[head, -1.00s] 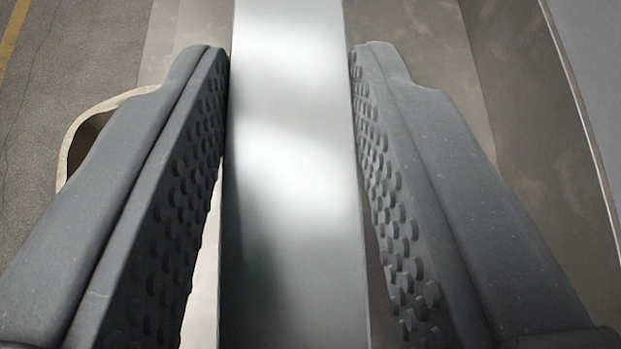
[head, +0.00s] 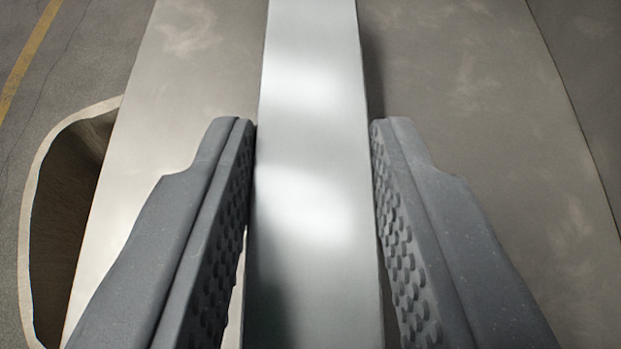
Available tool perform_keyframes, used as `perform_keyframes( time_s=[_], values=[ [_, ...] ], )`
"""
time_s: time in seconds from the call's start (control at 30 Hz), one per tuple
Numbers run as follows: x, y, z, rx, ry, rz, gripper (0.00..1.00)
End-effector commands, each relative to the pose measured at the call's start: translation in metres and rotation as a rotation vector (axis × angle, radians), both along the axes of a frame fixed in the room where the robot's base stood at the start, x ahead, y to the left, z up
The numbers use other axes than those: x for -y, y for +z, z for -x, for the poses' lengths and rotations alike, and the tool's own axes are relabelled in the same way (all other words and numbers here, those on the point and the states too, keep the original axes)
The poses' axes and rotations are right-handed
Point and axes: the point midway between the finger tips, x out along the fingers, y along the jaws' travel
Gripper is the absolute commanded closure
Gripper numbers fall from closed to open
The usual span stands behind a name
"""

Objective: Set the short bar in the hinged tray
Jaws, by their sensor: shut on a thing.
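The short bar (head: 312,150) is a flat, shiny, silver metal strip. It runs up the middle of the head view, and its far end is out of frame. My gripper (head: 312,140) is shut on it, with one dark grey studded finger along each long edge. Below lies a wide beige-grey surface (head: 465,75) with a lighter band (head: 165,110) at left. This may be the hinged tray, but I cannot tell, as no hinge shows. A thin shadow lies along the bar's right side near the top.
A pale rounded rim with a dark hollow (head: 70,220) sticks out at the left of the lighter band. Beyond it is grey floor (head: 60,75) with a yellow line (head: 28,55). A darker face (head: 595,70) borders the beige surface at right. Open surface lies either side of the bar.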

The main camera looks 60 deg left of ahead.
Motion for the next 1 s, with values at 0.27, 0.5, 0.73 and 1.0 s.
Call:
perform_keyframes(
  time_s=[0.27,0.5,0.73,1.0],
  values=[
    [0.0003,-0.0056,-0.0001,0.000,-0.001,0.000,1.00],
    [0.0006,-0.0083,0.0003,-0.001,-0.001,0.001,0.49],
    [0.0010,-0.0094,0.0007,-0.003,-0.001,0.001,0.49],
    [0.0014,0.0000,0.0003,0.000,-0.001,0.000,0.49]
  ],
)
